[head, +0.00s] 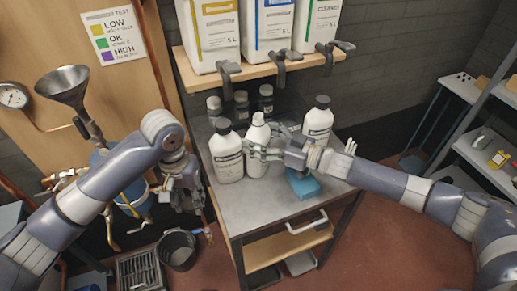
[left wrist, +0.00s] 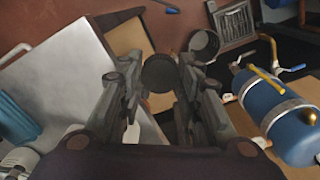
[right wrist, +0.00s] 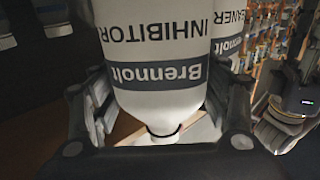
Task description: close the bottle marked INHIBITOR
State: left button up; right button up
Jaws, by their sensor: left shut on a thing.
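The INHIBITOR bottle (right wrist: 160,75) fills the middle of the right wrist view, label upside down. In the head view this white bottle (head: 257,134) stands upright on the grey cart top, its narrow neck bare of a black cap. My right gripper (head: 265,142) has a finger on each side of its body; whether they press on it I cannot tell. My left gripper (head: 183,180) is left of the cart, apart from the bottle. In the left wrist view it is shut on a round black cap (left wrist: 160,73).
A capped CLEANER bottle (head: 228,158) stands close left of the INHIBITOR bottle. Another capped white bottle (head: 318,121) stands to the right, and small dark-capped bottles (head: 241,104) behind. A blue block (head: 302,184) lies at the right. The cart's front top (head: 255,207) is clear.

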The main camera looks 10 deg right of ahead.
aim_at(264, 129)
jog(key=shift+c, duration=0.6)
jog(key=shift+r, duration=0.1)
